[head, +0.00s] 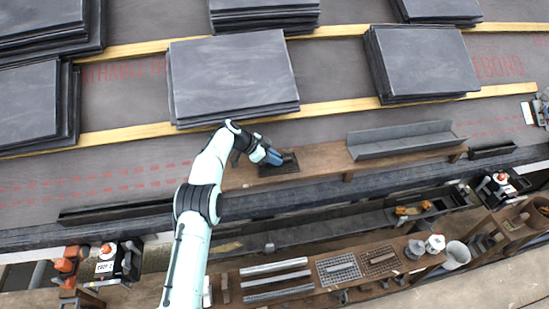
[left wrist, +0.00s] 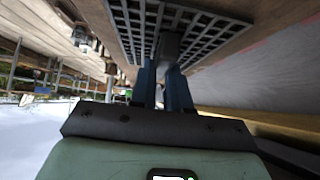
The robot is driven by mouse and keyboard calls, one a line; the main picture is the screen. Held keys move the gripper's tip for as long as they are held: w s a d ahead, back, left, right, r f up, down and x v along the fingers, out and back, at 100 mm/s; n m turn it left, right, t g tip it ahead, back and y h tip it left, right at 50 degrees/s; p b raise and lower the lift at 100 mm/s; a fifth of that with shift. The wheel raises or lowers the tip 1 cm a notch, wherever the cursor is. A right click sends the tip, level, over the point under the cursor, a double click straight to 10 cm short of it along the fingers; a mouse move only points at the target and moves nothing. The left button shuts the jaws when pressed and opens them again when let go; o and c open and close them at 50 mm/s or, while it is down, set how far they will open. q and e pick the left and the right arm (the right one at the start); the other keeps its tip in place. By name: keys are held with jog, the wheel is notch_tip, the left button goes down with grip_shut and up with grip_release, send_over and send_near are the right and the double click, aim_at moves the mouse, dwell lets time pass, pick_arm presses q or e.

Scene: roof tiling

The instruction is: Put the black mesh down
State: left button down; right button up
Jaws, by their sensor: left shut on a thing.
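The black mesh (head: 284,169) is a small dark grid at the left part of a wooden plank (head: 318,160). In the left wrist view the mesh (left wrist: 208,24) spreads out beyond my fingers, with its square openings showing. My left gripper (head: 273,158) has blue fingers and is shut on the near edge of the mesh; the fingers also show in the left wrist view (left wrist: 167,72). The mesh looks roughly flat over the plank; whether it touches the wood I cannot tell. Part of it is hidden behind the gripper. My right gripper is not in view.
A grey metal trough (head: 405,140) lies on the plank to the right. Slate stacks (head: 235,75) stand on the roof behind, between yellow battens (head: 335,107). Bare plank lies between mesh and trough.

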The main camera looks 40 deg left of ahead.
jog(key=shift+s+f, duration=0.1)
pick_arm(q)
jog(key=c, duration=1.1)
grip_release()
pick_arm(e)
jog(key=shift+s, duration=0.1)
pick_arm(q)
jog(key=shift+s+a+r, duration=0.1)
jog(key=shift+r, duration=0.2)
jog(key=p+v, duration=0.2)
jog(key=v, duration=0.9)
jog(key=shift+s+p, duration=0.2)
jog(key=shift+p, duration=0.1)
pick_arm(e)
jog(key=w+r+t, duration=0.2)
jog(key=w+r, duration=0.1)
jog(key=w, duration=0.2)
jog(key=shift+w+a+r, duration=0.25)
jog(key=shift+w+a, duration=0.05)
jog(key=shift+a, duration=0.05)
pick_arm(q)
jog(key=shift+a+r, duration=0.1)
jog(key=shift+a, duration=0.05)
